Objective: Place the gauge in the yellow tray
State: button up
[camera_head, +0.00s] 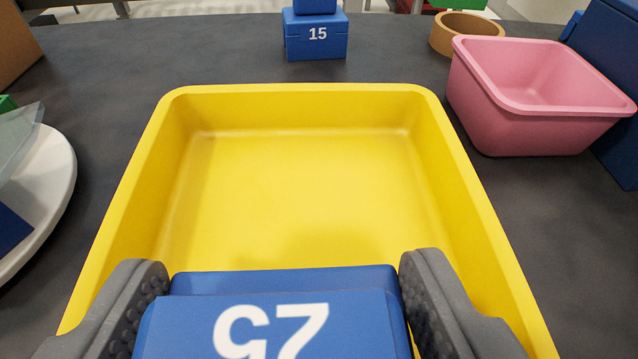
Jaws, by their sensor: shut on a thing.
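A blue gauge (270,318) with a white number, upside down and looking like 25, is at the bottom of the view. My gripper (283,280) is shut on it, one dark ridged finger on each side. The yellow tray (300,89) fills the middle of the view, and its floor shows bare and empty beyond the gauge. The gauge and fingers are over the near part of the tray, with a faint shadow on its floor. The gauge's height above the floor is hard to tell. The tray's near wall and the gauge's lower end are out of view.
A pink bin (540,85) stands right of the tray, near a brown ring (468,32). Another blue gauge (316,36) marked 15 stands beyond the tray. A white round plate (50,175) with things on it is at left. Dark tabletop (180,50) shows behind.

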aim_at(304, 278)
jog(key=w, duration=0.3)
jog(key=shift+w+d+f, duration=0.15)
jog(key=shift+w+d, duration=0.15)
jog(key=shift+f+b, duration=0.55)
jog(key=shift+f, duration=1.2)
jog(key=shift+f, duration=0.1)
jog(key=o, duration=1.1)
jog(key=shift+c, duration=0.2)
jog(key=p+v, duration=0.1)
jog(key=v, duration=0.8)
jog(key=shift+w, duration=0.1)
jog(key=shift+b+v, duration=1.7)
